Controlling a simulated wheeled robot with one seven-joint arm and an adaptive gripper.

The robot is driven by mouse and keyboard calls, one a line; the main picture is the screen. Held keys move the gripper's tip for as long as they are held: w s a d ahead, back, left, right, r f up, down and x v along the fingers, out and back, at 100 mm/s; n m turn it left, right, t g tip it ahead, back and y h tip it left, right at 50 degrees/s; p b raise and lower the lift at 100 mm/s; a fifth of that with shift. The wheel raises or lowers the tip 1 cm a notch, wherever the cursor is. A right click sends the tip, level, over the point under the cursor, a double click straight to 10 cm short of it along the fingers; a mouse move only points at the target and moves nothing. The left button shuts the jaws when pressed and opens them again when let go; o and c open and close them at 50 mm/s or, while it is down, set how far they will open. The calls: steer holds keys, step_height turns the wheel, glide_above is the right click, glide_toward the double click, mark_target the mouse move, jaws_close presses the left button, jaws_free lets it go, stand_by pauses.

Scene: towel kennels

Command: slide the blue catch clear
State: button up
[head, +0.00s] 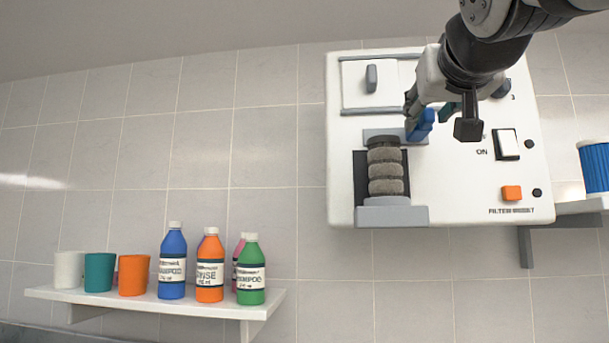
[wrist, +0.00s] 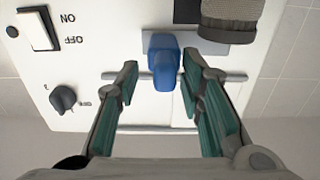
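The blue catch (head: 420,125) sits on the front of the white wall unit (head: 465,190), just above and right of the grey filter roll (head: 385,170). In the wrist view the catch (wrist: 162,62) stands out from the panel. My gripper (head: 430,107) is in front of the panel and partly covers the catch in the head view. In the wrist view my gripper (wrist: 160,82) is open, with a green-padded finger on each side of the catch. A gap shows between each finger and the catch.
The unit carries a sliding cover with a grey handle (head: 371,78), a rocker switch (head: 507,144), an orange button (head: 511,193) and a dark knob (wrist: 63,98). A shelf (head: 150,300) at lower left holds cups and bottles. A blue tub (head: 596,165) stands at right.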

steer(key=s+a, duration=0.2)
steer(key=s, duration=0.9)
steer(key=shift+s+a, duration=0.15)
steer(key=shift+s, duration=0.15)
